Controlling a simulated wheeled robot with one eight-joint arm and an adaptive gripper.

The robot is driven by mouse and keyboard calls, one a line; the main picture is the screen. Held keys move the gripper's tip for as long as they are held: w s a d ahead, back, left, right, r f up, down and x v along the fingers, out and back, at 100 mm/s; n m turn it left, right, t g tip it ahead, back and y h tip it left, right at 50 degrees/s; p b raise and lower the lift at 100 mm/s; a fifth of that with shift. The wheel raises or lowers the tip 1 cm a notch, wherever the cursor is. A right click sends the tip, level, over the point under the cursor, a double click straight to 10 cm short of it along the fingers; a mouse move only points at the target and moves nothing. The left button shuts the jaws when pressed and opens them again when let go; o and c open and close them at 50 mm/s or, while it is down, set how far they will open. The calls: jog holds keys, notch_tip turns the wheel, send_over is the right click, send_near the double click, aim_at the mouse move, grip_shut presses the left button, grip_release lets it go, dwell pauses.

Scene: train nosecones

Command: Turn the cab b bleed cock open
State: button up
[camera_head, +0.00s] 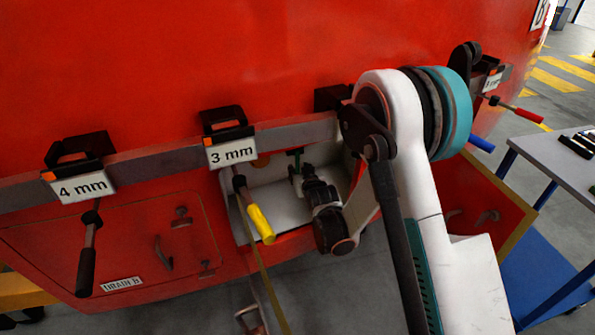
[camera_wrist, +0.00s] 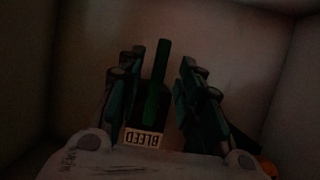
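The bleed cock's green handle (camera_head: 296,158) shows inside an open recess in the red nosecone. In the wrist view the green handle (camera_wrist: 157,80) stands out above a pale label reading BLEED (camera_wrist: 143,138), which appears upside down. My gripper (camera_head: 300,177) reaches into the recess at the handle. In the wrist view my gripper (camera_wrist: 161,65) is open, with one finger on each side of the handle and gaps visible, wider on the right. The cock's body is dark and mostly hidden.
The recess (camera_head: 268,203) has pale walls close around my gripper. A yellow-handled tool (camera_head: 260,222) hangs from the 3 mm holder (camera_head: 230,150) in front of its left side. A black-handled tool (camera_head: 86,270) hangs further left. A table (camera_head: 560,160) stands at the right.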

aim_at(298, 169)
jog(key=shift+b+x, duration=0.5)
jog(key=shift+x, duration=1.65)
grip_shut()
